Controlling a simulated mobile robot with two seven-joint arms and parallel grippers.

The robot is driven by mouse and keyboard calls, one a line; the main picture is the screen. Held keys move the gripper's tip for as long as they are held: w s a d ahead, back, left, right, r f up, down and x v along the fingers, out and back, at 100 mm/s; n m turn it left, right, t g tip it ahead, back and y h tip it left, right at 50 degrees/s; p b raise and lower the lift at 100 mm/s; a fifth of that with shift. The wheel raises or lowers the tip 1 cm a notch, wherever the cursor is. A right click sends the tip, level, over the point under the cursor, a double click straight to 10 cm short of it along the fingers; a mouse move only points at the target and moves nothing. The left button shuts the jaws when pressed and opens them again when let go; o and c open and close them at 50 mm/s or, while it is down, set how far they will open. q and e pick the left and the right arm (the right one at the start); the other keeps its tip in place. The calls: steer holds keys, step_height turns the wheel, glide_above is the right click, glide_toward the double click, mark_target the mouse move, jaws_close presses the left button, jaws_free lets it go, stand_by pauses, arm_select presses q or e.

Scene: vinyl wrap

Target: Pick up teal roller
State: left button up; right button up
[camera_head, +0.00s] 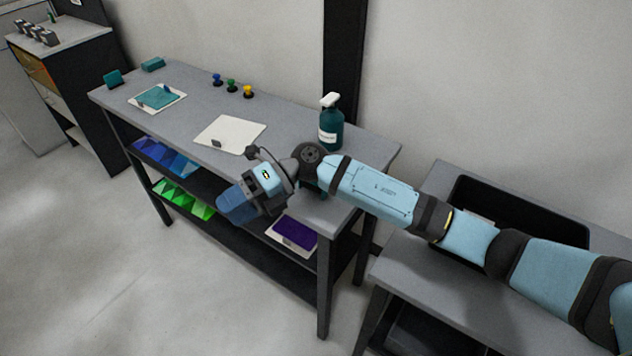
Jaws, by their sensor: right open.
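I cannot clearly make out a roller. Two small teal pieces stand at the far left end of the grey table: an upright one (113,78) and a low one (152,64) at the back edge. Either may be the roller. A dark teal patch (312,190) under my right wrist is mostly hidden, and I cannot tell what it is. My right gripper (253,154) is open, over the table's front edge near the white sheet, well apart from both far-left teal pieces. My left gripper is not in view.
A teal sheet (150,102) and a white sheet (229,136) lie on the table (185,110). Blue (217,79), green (231,85) and yellow (248,91) knobs stand behind. A teal spray bottle (331,128) stands near my wrist. A black bin (470,192) is at right.

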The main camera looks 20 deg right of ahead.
steer(key=w+d+r+n+t+h+b, duration=0.1)
steer(key=w+d+r+t+h+b, duration=0.1)
steer(key=w+d+h, duration=0.7)
steer(key=w+d+r+n+t+h+b, duration=0.1)
steer(key=w+d+t+h, duration=0.1)
steer(key=w+d+h, duration=0.6)
steer(key=s+f, duration=0.1)
steer(key=f, duration=0.1)
steer(key=d+f+y, duration=0.1)
steer(key=f, duration=0.2)
steer(key=s+d+f+y, duration=0.1)
steer(key=f, duration=0.1)
steer(key=shift+s+d+f, duration=0.15)
steer(key=shift+s+d, duration=0.05)
steer(key=shift+s, duration=0.15)
steer(key=f, duration=0.2)
steer(key=f+p, duration=0.1)
steer(key=f, duration=0.1)
steer(key=shift+d+f, duration=0.2)
steer(key=shift+f, duration=0.5)
steer(key=c, duration=1.1)
steer(key=shift+o, duration=0.2)
steer(key=shift+r, duration=0.1)
step_height(320, 180, up, 20)
steer(key=b, duration=0.1)
